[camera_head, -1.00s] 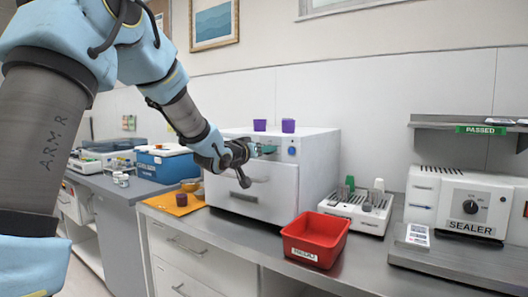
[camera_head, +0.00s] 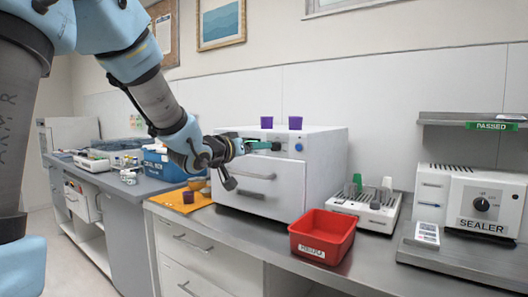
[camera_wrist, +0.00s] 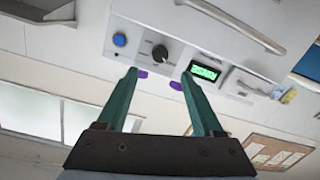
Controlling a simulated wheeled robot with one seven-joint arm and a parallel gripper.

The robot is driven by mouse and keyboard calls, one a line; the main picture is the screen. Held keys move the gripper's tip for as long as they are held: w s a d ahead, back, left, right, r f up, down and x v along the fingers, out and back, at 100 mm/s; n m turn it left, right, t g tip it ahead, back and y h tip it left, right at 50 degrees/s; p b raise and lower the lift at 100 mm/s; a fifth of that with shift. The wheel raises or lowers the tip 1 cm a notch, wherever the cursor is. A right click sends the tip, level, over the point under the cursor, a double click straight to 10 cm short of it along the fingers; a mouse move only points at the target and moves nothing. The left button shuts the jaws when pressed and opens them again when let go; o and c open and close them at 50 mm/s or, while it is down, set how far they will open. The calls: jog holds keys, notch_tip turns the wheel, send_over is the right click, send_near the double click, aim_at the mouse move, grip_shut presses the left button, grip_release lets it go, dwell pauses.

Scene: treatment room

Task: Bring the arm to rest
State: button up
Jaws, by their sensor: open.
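My gripper (camera_head: 262,145) is in front of the upper front of a white boxy machine (camera_head: 262,190), with its teal fingers pointing right. In the wrist view my gripper (camera_wrist: 160,73) is open, its two fingers apart with nothing between them. Beyond the fingers that view shows the machine's panel with a blue button (camera_wrist: 119,40), a black knob (camera_wrist: 160,53) and a lit green display (camera_wrist: 204,73). My arm is stretched out from the upper left. I cannot tell whether the fingers touch the machine.
A red bin (camera_head: 322,238), a white rack (camera_head: 364,210) and a sealer (camera_head: 470,204) share the metal counter. An orange mat (camera_head: 178,199) lies at its left end. A blue box (camera_head: 170,165) stands farther left.

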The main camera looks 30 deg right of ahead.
jog(key=shift+v, duration=1)
jog(key=w+a+f+n+y+p, duration=0.1)
jog(key=w+a+f+n+y, duration=0.1)
jog(key=a+f+y, duration=0.6)
jog(key=w+a+f+n+y+p, duration=0.15)
jog(key=a+f, duration=0.25)
jog(key=a, duration=0.8)
jog(key=s+a+f+n+g+y, duration=0.2)
jog(key=s+a+f+g, duration=0.1)
jog(key=s+a, duration=0.4)
jog(key=s+a+f+n+g+y+p, duration=0.1)
jog(key=s+a+f+g+y, duration=0.1)
jog(key=s+a+f+g, duration=0.2)
jog(key=s+a+f, duration=0.2)
jog(key=s+a, duration=0.2)
jog(key=s, duration=0.2)
jog(key=shift+a+f+n+y, duration=0.2)
jog(key=shift+f+n+y, duration=0.1)
jog(key=shift+n+y, duration=0.05)
jog(key=shift+c, duration=0.3)
